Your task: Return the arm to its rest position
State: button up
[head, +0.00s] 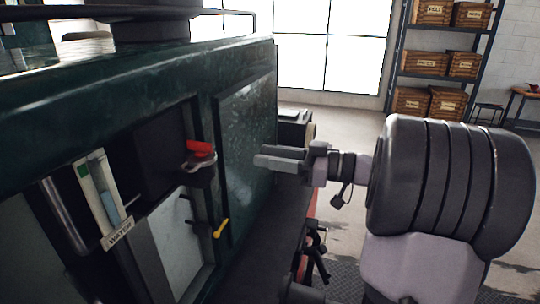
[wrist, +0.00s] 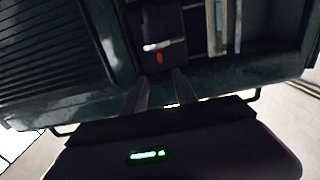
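My arm reaches in from the right in the head view, stretched roughly level. My gripper (head: 262,155) points left towards the dark green tram side and is clear of the red-handled lever. In the wrist view, the two fingers of my gripper (wrist: 160,88) stand apart with nothing between them. The red handle (head: 200,148) sits at the edge of the open compartment. It also shows beyond the fingertips in the wrist view (wrist: 159,57).
A water gauge (head: 104,200) and a yellow-handled lever (head: 221,228) are on the tram side (head: 150,75). Dark levers (head: 313,250) stand low beneath my arm. A shelf rack with wooden crates (head: 427,62) stands at the back right. Open floor (head: 345,122) lies behind my arm.

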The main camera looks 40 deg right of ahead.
dwell(0.3)
jog(key=w+m+t+h+b, duration=0.4)
jog(key=w+h+b, duration=0.2)
jog(key=w+b, duration=0.1)
jog(key=a+f+m+g+h+b, duration=0.1)
jog(key=a+f+m+h+b, duration=0.2)
jog(key=f+m+h+b, duration=0.4)
jog(key=s+a+f+g+y+b, duration=0.1)
jog(key=s+a+f+g+b, duration=0.2)
jog(key=s+a+f, duration=0.4)
jog(key=s+a+f+g+y+b, duration=0.2)
jog(key=s+a+f+g+b, duration=0.2)
jog(key=s+a+f, duration=0.4)
jog(key=s+a+f+g+y+b, duration=0.2)
jog(key=s+a+f+g+b, duration=0.2)
jog(key=f, duration=1.2)
jog(key=s+a+g, duration=0.1)
jog(key=s+a, duration=0.2)
jog(key=s, duration=0.2)
jog(key=shift+s+a+f, duration=0.25)
jog(key=shift+a+f, duration=0.15)
